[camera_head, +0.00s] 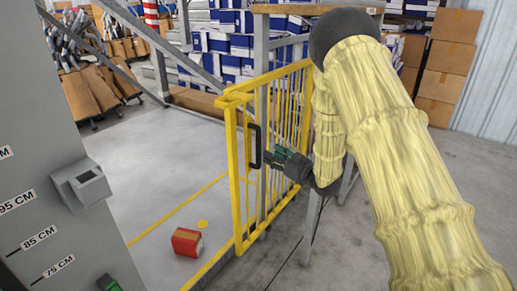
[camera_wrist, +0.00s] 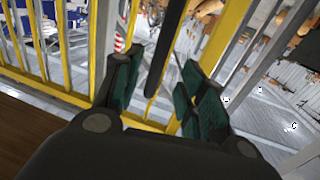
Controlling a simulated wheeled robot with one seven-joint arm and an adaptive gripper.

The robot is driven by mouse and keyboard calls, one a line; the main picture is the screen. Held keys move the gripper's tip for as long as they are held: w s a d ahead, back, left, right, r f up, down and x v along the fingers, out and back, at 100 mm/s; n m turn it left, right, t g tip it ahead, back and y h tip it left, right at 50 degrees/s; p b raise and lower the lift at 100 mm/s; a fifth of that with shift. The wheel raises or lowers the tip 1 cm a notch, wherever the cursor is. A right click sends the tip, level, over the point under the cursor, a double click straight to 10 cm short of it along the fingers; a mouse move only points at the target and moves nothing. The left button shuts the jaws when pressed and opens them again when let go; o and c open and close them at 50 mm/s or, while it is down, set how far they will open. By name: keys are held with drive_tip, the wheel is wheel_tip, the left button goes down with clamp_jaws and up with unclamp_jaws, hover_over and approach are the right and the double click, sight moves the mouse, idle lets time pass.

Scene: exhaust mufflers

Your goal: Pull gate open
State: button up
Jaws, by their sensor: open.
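A yellow barred gate (camera_head: 236,165) stands in the middle of the head view, with a black vertical handle (camera_head: 254,146) near its free edge. Its yellow bars also fill much of the wrist view (camera_wrist: 232,32). My gripper (camera_head: 272,157) is at the handle's height, close to its right side. In the wrist view my gripper (camera_wrist: 158,95) is open, with dark green finger pads on both sides. The black handle (camera_wrist: 165,45) shows between and beyond the fingers. I cannot tell whether a finger touches it.
A red box (camera_head: 187,242) lies on the floor left of the gate, near a yellow floor line. A grey panel with height marks (camera_head: 50,170) stands at the left. Cartons (camera_head: 445,65) are stacked at the back right.

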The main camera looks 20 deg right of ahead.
sight(260, 148)
drive_tip(key=x, duration=0.8)
drive_tip(key=shift+w+a+b, duration=0.15)
drive_tip(key=shift+w+b, duration=0.1)
drive_tip(key=shift+b, duration=0.1)
clamp_jaws()
